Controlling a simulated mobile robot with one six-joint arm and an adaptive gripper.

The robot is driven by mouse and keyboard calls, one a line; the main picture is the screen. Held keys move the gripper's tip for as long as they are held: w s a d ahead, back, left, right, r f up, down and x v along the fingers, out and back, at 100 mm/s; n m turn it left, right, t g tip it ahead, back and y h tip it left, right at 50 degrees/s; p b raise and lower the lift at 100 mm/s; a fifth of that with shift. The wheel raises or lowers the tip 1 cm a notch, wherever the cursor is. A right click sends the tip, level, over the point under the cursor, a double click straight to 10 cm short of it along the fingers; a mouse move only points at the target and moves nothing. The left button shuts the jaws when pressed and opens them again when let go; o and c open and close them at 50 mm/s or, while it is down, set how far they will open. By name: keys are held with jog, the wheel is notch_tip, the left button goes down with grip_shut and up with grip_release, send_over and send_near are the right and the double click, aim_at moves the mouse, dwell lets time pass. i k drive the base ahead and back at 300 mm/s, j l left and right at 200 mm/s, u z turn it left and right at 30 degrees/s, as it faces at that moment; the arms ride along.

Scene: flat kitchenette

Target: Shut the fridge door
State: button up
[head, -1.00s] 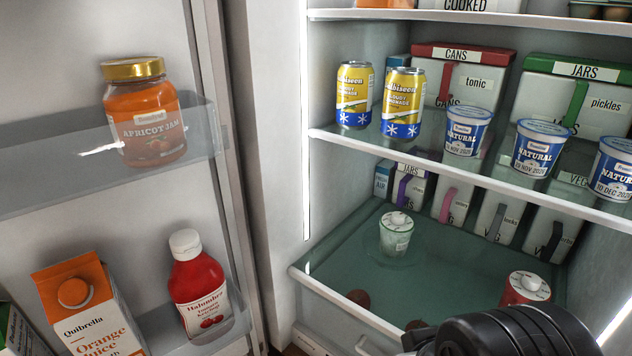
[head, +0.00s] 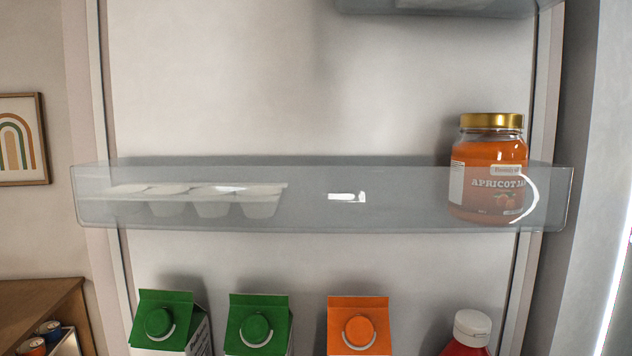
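The fridge door (head: 330,90) stands open, and its inner side fills most of the head view. Its middle shelf (head: 390,205) holds an apricot jam jar (head: 490,200) at the right end and a white egg-holder-like tray (head: 215,203) at the left. Below stand two green-topped cartons (head: 165,318), an orange-topped carton (head: 358,325) and a white-capped red bottle (head: 470,333), all cut off by the lower edge. The hinge side and the fridge's edge (head: 590,150) are at the right. My gripper is out of view.
Left of the door, a framed rainbow picture (head: 22,140) hangs on the wall. A wooden unit (head: 45,296) stands at the lower left, with cans (head: 48,330) by it. Another door shelf (head: 440,8) shows at the top.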

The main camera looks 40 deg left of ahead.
aim_at(300, 149)
jog(key=k+j+z, duration=0.1)
jog(key=j, duration=0.3)
jog(key=j+z, duration=0.1)
jog(key=j, duration=0.3)
jog(key=k+j, duration=0.15)
jog(key=j, duration=0.25)
jog(key=k+j+z, duration=0.15)
jog(key=j, duration=0.25)
jog(key=k+j+z, duration=0.1)
jog(key=j, duration=0.3)
jog(key=k+j+z, duration=0.1)
jog(key=j, duration=0.25)
jog(key=k+j+z, duration=0.1)
jog(key=j, duration=0.25)
jog(key=k+j, duration=0.25)
jog(key=j+z, duration=0.15)
jog(key=j, duration=0.3)
jog(key=k+j+z, duration=0.15)
jog(key=j, duration=0.3)
jog(key=k+j+z, duration=0.2)
jog(key=j, duration=0.25)
jog(key=i+j+z, duration=0.2)
jog(key=z, duration=0.15)
jog(key=i+j+z, duration=0.2)
jog(key=z, duration=0.2)
jog(key=k+j, duration=0.05)
jog(key=j, duration=0.05)
